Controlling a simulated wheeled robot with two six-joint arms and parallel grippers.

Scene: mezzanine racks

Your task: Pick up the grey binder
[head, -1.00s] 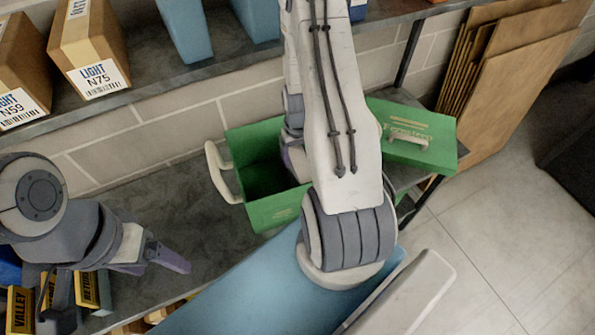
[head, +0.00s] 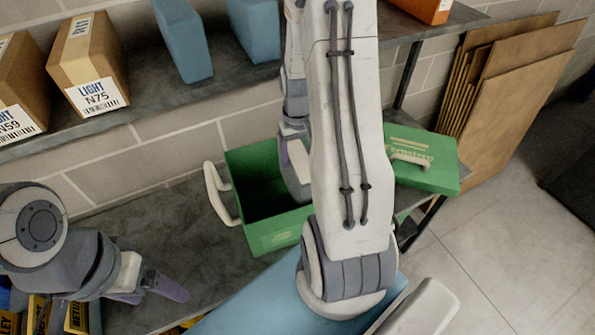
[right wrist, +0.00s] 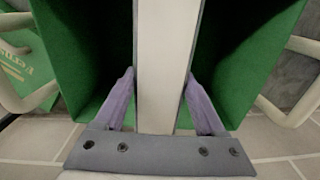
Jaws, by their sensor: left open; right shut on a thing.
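The grey binder (right wrist: 168,35) is a pale flat slab in the right wrist view, seen edge-on between the purple fingers of my right gripper (right wrist: 161,80). The gripper is shut on it. Green box walls (right wrist: 245,75) stand on both sides of it, so the binder is in or just over the open green box; its exact height is unclear. In the head view my right gripper (head: 291,155) is at the green box (head: 270,238), partly hidden by my arm, and the binder cannot be made out. My left gripper (head: 160,288) is open and empty over the lower shelf.
The box's green lid (head: 425,170) lies to its right. Cartons (head: 92,70) and blue containers (head: 184,40) stand on the upper shelf. Yellow-and-black boxes (head: 77,318) are at lower left. Cardboard sheets (head: 515,90) lean against the wall. Grey shelf (head: 160,235) left of the box is clear.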

